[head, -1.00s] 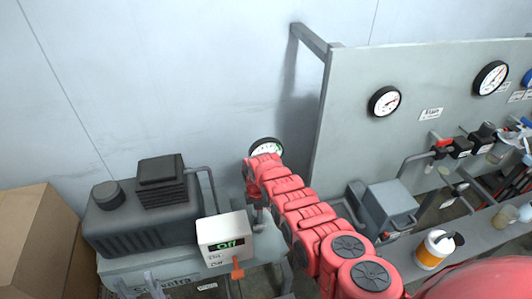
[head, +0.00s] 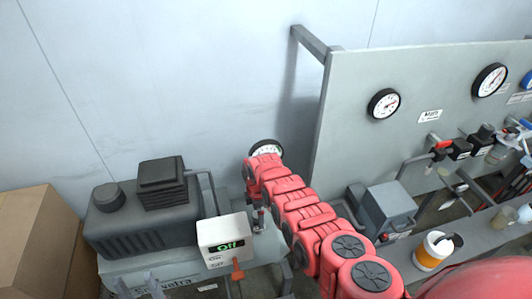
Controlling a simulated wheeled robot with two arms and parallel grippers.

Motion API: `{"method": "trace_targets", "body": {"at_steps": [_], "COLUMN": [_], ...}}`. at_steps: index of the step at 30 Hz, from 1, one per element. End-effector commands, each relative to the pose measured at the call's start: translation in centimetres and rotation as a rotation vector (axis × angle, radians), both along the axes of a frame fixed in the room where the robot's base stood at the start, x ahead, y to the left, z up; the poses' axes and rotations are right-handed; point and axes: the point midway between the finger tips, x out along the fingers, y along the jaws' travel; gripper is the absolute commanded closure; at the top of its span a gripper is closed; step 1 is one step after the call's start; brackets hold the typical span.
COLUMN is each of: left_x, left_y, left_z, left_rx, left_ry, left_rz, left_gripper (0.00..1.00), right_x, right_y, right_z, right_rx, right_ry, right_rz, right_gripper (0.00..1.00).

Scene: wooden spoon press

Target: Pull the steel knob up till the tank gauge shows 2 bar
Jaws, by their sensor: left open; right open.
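The tank gauge (head: 266,147) is a round white dial with a black rim, behind the compressor's right end. My red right arm covers its lower part, so I cannot read its needle. My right gripper (head: 260,217) is low beside the compressor, under that arm, and small in the view. It is open. I cannot make out the steel knob; my arm and gripper hide that spot, and I cannot tell whether the fingers are around it. My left gripper (head: 151,286) shows as two pale fingertips at the bottom edge, open and empty, in front of the compressor.
The dark compressor (head: 142,222) stands on a grey base. A cardboard box (head: 35,240) is at the left. A grey panel (head: 420,85) with gauges and a cluttered bench (head: 470,235) are at the right.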

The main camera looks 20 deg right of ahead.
Motion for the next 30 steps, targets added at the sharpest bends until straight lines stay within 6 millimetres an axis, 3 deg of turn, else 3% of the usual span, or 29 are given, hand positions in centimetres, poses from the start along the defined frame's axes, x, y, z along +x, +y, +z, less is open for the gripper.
{"method": "trace_targets", "body": {"at_steps": [1, 18, 30], "left_x": [0.0, 0.0, 0.0], "left_y": [0.0, 0.0, 0.0], "left_z": [0.9, 5.7, 5.9], "left_rx": [0.0, 0.0, 0.0], "left_ry": [0.0, 0.0, 0.0], "left_rz": [0.0, 0.0, 0.0], "left_gripper": [0.5, 0.5, 0.5], "right_x": [0.0, 0.0, 0.0], "right_y": [0.0, 0.0, 0.0], "right_z": [1.0, 6.0, 6.2], "right_rx": [0.0, 0.0, 0.0], "right_ry": [-0.001, 0.0, 0.0], "right_rz": [0.0, 0.0, 0.0], "right_gripper": [0.0, 0.0, 0.0]}}
